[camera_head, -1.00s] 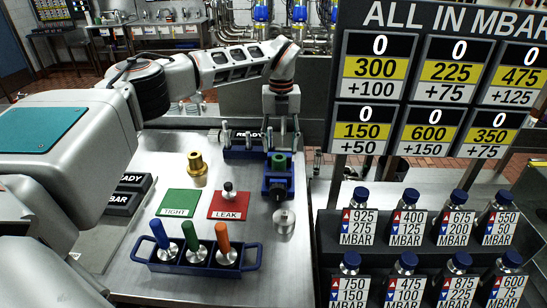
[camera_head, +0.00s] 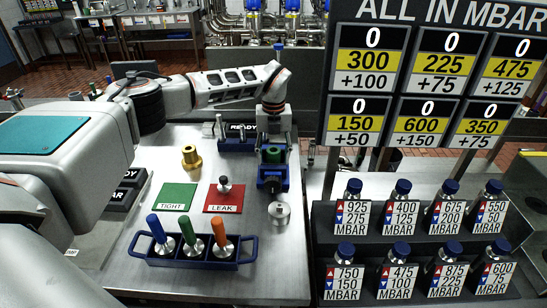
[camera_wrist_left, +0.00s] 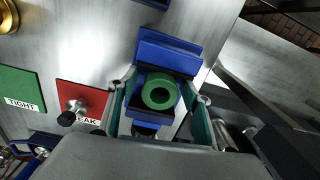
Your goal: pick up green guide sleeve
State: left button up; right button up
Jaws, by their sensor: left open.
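The green guide sleeve (camera_head: 273,153) is a short ring with a hole, seated in a blue holder (camera_head: 272,184) on the steel bench. In the left wrist view the sleeve (camera_wrist_left: 159,93) is seen from above, in the blue holder (camera_wrist_left: 167,54). My left gripper (camera_head: 274,133) is above the holder in the head view. In the wrist view the left gripper (camera_wrist_left: 158,103) is open, one finger on each side of the sleeve. The fingers appear apart from the sleeve; their exact height is unclear. My right gripper is out of view.
A brass fitting (camera_head: 191,157), green TIGHT pad (camera_head: 174,192), red LEAK pad (camera_head: 237,203) and metal piece (camera_head: 279,212) lie nearby. A blue rack (camera_head: 207,263) holds three coloured handles. Bottle shelves and the pressure board (camera_head: 403,90) are at the right.

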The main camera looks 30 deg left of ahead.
pick_arm(q)
jog(key=c, duration=1.3)
jog(key=shift+r, duration=0.1)
